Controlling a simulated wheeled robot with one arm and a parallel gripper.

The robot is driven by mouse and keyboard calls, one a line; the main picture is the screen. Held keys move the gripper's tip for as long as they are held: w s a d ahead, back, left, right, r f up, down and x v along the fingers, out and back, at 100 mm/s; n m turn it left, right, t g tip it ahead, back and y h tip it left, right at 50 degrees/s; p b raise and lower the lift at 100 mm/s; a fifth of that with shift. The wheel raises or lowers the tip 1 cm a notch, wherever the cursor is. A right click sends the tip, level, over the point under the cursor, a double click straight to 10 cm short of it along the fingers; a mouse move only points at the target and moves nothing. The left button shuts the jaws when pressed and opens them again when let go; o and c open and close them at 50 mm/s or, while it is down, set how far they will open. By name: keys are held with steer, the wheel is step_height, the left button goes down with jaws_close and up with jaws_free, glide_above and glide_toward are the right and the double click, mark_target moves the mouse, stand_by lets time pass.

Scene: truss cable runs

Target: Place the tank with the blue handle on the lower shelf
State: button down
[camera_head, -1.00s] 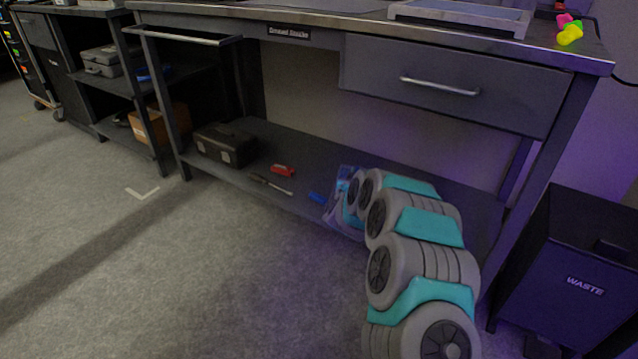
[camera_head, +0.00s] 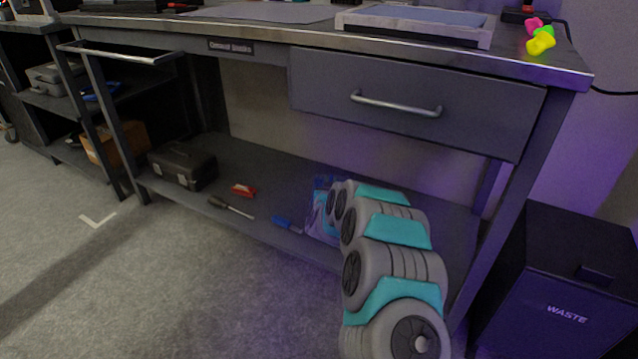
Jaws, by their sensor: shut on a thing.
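My arm reaches in from the lower right, and its end is at the lower shelf (camera_head: 262,165) of the workbench. My gripper (camera_head: 318,212) is mostly hidden behind my arm links. It is shut on a partly hidden blue and pale thing (camera_head: 322,186), which looks like the tank with the blue handle. Its handle cannot be made out clearly. The held thing appears over the front part of the shelf. I cannot tell whether it touches the shelf.
On the shelf are a black toolbox (camera_head: 182,166), a red object (camera_head: 243,190), a screwdriver (camera_head: 230,207) and a small blue object (camera_head: 286,225). A drawer (camera_head: 410,100) hangs above. A waste bin (camera_head: 560,285) stands at right. The shelf's back middle looks clear.

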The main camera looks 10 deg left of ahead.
steer(key=shift+w+f+b, duration=0.1)
steer(key=shift+f+b, duration=0.2)
steer(key=shift+f, duration=3.2)
steer(key=c, duration=0.8)
jaws_free()
steer(key=shift+f, duration=0.15)
steer(key=shift+c, duration=0.2)
steer(key=v, duration=1.2)
steer(key=shift+p, duration=0.3)
